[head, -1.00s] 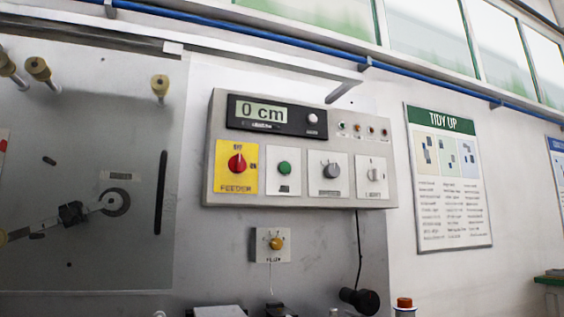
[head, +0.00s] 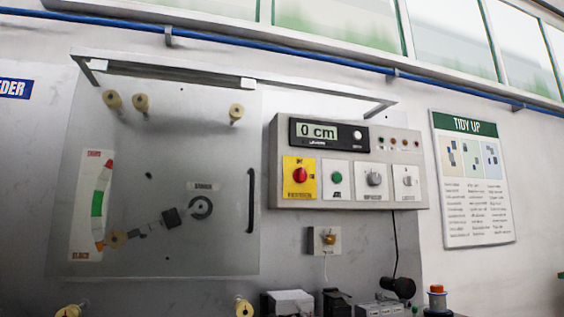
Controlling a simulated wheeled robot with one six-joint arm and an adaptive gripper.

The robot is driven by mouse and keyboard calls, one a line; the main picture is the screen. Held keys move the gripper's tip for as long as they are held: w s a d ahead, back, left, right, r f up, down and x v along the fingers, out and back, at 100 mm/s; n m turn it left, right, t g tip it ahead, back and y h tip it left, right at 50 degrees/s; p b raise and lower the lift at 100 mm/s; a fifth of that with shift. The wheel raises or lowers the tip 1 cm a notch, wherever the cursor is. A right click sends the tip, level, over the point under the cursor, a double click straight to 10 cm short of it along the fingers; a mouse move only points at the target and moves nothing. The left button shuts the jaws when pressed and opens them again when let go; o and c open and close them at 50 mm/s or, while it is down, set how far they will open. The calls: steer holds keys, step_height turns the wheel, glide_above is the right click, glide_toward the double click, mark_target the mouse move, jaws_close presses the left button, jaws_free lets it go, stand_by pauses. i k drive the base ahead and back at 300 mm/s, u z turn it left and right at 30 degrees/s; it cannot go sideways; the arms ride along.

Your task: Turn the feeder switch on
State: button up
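The feeder switch (head: 300,175) is a red rotary knob on a yellow plate, at the left of the grey control box (head: 348,198) on the wall. In the earlier, closer view its plate reads OFF at the top, ON at the right and FEEDER below. The knob's pointer looks upright, towards OFF, but it is small and blurred now. A display (head: 317,131) above it reads 0 cm. My gripper is not in the head view.
A clear panel (head: 100,240) with rollers and a gauge covers the wall to the left. White and black items (head: 290,303) stand at the bottom edge. A poster (head: 470,215) is at the right.

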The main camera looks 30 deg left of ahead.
mark_target(300, 175)
steer(key=z, duration=0.05)
steer(key=k, duration=0.2)
steer(key=u, duration=1.15)
